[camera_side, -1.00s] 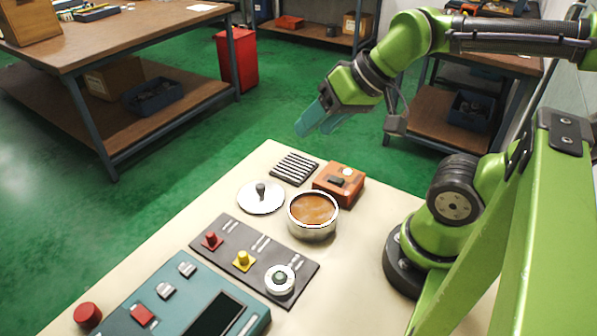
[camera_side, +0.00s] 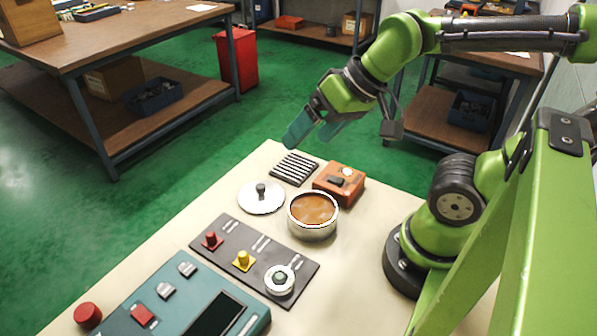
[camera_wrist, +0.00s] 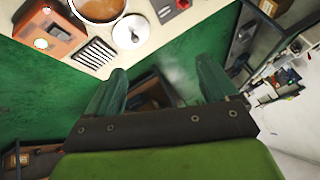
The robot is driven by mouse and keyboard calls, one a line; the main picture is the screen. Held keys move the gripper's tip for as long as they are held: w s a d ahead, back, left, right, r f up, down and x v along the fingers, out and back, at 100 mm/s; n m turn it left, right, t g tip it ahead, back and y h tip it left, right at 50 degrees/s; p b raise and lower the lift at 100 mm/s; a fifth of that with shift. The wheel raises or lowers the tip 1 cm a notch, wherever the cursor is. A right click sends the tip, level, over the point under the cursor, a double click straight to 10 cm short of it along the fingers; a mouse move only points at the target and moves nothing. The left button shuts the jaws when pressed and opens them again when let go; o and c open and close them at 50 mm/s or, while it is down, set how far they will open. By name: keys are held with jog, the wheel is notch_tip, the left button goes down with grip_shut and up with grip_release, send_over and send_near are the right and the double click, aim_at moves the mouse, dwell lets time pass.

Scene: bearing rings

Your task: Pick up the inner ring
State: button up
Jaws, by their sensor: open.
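A pale ring (camera_side: 270,287) sits around a green-topped peg (camera_side: 280,278) at the right end of a dark board (camera_side: 230,265). It is the most ring-like part, but I cannot tell for sure that it is the inner ring. My gripper (camera_side: 308,141) is open and empty, with teal fingers pointing down, in the air beyond the far edge of the work table. It is well away from the ring. In the wrist view my open gripper (camera_wrist: 160,67) has nothing between its fingers, and the pale ring is not in view.
The table (camera_side: 365,220) carries a metal pot (camera_side: 313,233) of brown liquid, a pale disc (camera_side: 253,205) with a knob, a striped grille (camera_side: 294,168), an orange box (camera_side: 340,183) and a teal console (camera_side: 180,290). Red and yellow pegs stand on the dark board.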

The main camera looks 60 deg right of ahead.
jog(key=a+f+n+g, duration=0.2)
jog(key=a+f+g, duration=0.1)
jog(key=a, duration=0.4)
jog(key=m+g+h, duration=0.2)
jog(key=g, duration=0.1)
send_over(279, 276)
notch_tip(279, 276, down, 3)
notch_tip(279, 276, down, 16)
jog(key=m, duration=0.3)
jog(key=shift+g+h, duration=0.3)
jog(key=shift+c, duration=0.3)
jog(key=c, duration=1.2)
